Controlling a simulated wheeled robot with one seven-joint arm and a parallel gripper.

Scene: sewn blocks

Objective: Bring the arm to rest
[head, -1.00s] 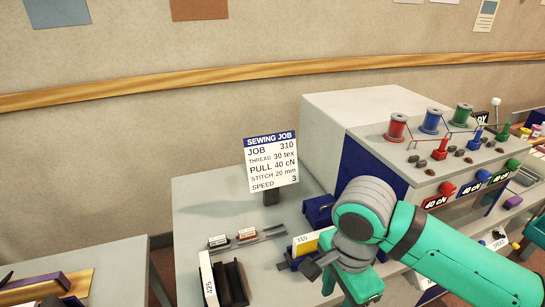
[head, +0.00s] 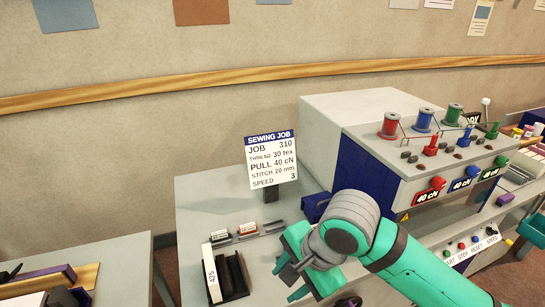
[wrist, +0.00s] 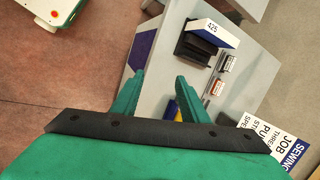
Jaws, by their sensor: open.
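My gripper (head: 286,262) is at the end of my teal arm, over the front of the grey table (head: 215,190) in the head view. In the wrist view its two teal fingers (wrist: 160,98) stand apart with nothing held between them. A blue and yellow piece (wrist: 172,109) shows beyond the fingers, partly hidden by the gripper; I cannot tell its exact distance. In the head view the gripper and wrist cover the part of the table where it lies.
The sewing machine (head: 385,150) with thread spools stands right of the arm. The job sign (head: 271,162) stands behind the gripper. A black holder marked 425 (head: 236,275) and small labelled blocks (head: 234,232) lie to the left. A second table (head: 120,255) is at far left.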

